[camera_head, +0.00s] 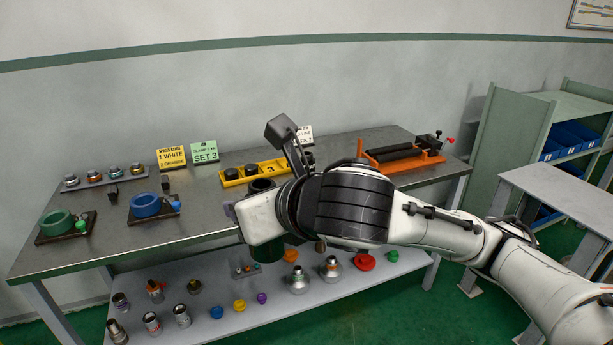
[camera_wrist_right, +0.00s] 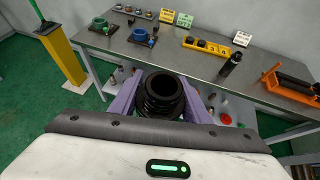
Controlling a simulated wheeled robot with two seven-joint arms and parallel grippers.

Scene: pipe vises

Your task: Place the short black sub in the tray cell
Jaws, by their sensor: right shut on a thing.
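The short black sub (camera_wrist_right: 162,92) is a ribbed, hollow black cylinder. It is held between the purple fingers of my right gripper (camera_wrist_right: 158,98), its open end showing in the right wrist view. In the head view my right gripper's white body hides most of the sub, and a dark rim (camera_head: 262,185) shows above it. The yellow tray (camera_head: 241,180) lies on the bench behind the gripper, with black pieces in its left cells; its right end is partly hidden by my arm. The tray also shows in the right wrist view (camera_wrist_right: 218,50), beyond the held sub and apart from it. My left gripper is out of view.
An orange vise (camera_head: 405,162) is at the right. Blue (camera_head: 146,206) and green (camera_head: 56,224) rings sit on the left. Sign cards (camera_head: 205,152) stand behind. A lower shelf (camera_head: 270,312) holds several fittings.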

